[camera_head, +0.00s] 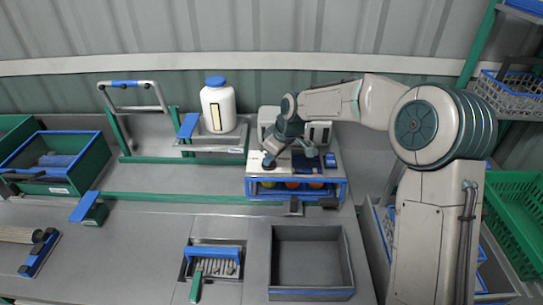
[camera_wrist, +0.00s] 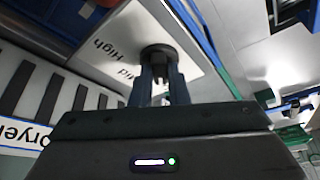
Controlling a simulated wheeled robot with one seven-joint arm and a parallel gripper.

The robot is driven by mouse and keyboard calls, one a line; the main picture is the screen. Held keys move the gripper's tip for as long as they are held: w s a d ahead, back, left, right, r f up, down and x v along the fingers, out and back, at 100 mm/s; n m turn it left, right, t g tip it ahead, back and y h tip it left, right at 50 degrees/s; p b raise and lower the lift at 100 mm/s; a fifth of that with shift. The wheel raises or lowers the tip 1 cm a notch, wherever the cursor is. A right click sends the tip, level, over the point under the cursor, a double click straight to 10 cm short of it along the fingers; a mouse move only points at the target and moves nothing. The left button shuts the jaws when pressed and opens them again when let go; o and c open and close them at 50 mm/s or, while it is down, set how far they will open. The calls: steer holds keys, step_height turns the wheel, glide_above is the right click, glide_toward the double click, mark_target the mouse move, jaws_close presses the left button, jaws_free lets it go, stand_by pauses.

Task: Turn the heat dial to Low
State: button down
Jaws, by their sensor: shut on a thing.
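The heat dial is a dark round knob (camera_wrist: 160,56) on a white label plate (camera_wrist: 118,48) in the wrist view. The plate carries printed words, of which "High" can be read; another word is partly covered. My gripper (camera_wrist: 163,88) has its two dark fingers closed on the knob. In the head view my gripper (camera_head: 269,160) reaches down onto the left part of the top of the dryer unit (camera_head: 251,187), a white-topped box with a blue frame. The knob's pointer and exact setting cannot be made out.
A white jar with a blue lid (camera_head: 218,106) stands behind, left of the dryer. A grey open bin (camera_head: 310,292) and a slotted tray with a blue bar (camera_head: 213,252) lie in front. A green crate (camera_head: 88,165) is at far left.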

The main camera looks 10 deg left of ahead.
steer(key=shift+n, duration=0.4)
steer(key=c, duration=1.4)
jaws_free()
steer(key=b+v, duration=0.2)
steer(key=v, duration=1.2)
steer(key=shift+w+d, duration=0.15)
steer(key=shift+w, duration=0.05)
steer(key=shift+f, duration=0.1)
steer(key=s+d+f+m+t+h, duration=0.1)
steer(key=s+d+f+m+h, duration=0.1)
steer(key=s+d+m, duration=0.5)
steer(key=s+d+f+m+h, duration=0.2)
steer(key=s+d+f+m, duration=0.2)
steer(key=s+d, duration=1.4)
steer(key=s+m, duration=0.2)
steer(key=m, duration=0.1)
steer(key=shift+s+t, duration=0.35)
steer(key=shift+t, duration=0.05)
